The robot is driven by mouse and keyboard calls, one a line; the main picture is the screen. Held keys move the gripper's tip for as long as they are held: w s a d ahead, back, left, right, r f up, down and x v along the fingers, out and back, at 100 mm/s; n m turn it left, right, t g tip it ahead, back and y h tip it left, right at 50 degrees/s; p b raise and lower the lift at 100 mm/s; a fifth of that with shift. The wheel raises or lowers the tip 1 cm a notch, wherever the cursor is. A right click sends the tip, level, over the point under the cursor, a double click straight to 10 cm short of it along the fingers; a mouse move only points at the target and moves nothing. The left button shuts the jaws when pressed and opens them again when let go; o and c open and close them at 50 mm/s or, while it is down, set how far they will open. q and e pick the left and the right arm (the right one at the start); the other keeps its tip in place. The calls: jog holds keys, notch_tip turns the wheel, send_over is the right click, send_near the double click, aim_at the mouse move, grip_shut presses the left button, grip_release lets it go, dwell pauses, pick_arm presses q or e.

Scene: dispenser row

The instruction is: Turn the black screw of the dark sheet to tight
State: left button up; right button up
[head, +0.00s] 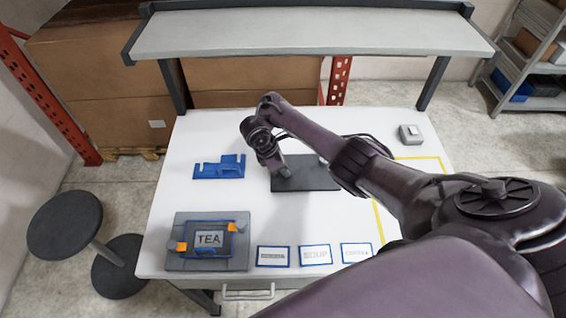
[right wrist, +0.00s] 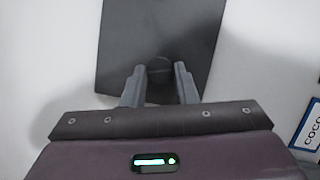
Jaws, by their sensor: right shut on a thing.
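The dark sheet (head: 318,176) lies flat on the white table, right of the middle in the head view. It also shows in the right wrist view (right wrist: 160,30). The black screw (right wrist: 159,69) is a round dark knob on the sheet, between my fingertips in the right wrist view. In the head view my gripper hides the screw. My right gripper (head: 283,173) points down at the left part of the sheet and is shut on the screw, one finger on each side. How far the screw is turned cannot be told. My left gripper is not in view.
A blue bracket (head: 219,168) stands left of the sheet. A grey fixture (head: 180,264) with a TEA label and orange clips sits front left. Several blue-edged cards (head: 315,255) lie along the front. A grey box (head: 411,135) stands back right. A raised shelf (head: 310,35) spans the back.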

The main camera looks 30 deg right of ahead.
jog(key=shift+w+d+r+m+g, duration=0.15)
jog(key=shift+w+m+g, duration=0.1)
jog(key=shift+m, duration=0.45)
jog(key=shift+w+r+m+g, duration=0.15)
jog(key=shift+m+g, duration=0.1)
jog(key=shift+m, duration=0.75)
jog(key=o, duration=1)
jog(key=shift+s, duration=0.15)
jog(key=shift+f, duration=0.1)
